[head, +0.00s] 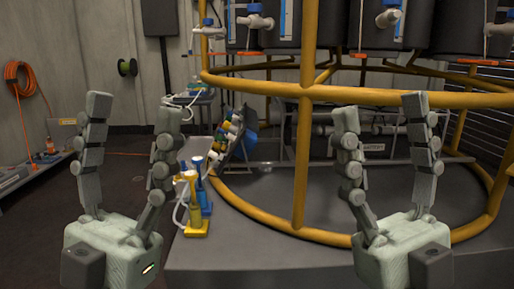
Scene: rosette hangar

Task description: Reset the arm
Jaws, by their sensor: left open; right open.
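My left gripper (133,118) stands upright at the lower left of the head view. Its two fingers are spread wide with nothing between them. My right gripper (378,112) stands upright at the lower right, its fingers also apart and empty. Both grippers point upward and touch nothing that I can see. The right gripper is in front of the yellow tubular frame (301,165); the left one is left of it. The arm links below both grippers are mostly out of the picture.
A grey platform (243,255) lies ahead. On it stand a yellow-based bottle (194,226) and a blue bottle (205,200), just right of my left gripper. Dark tanks with valves (254,21) hang above. An orange hose (17,74) hangs on the left wall.

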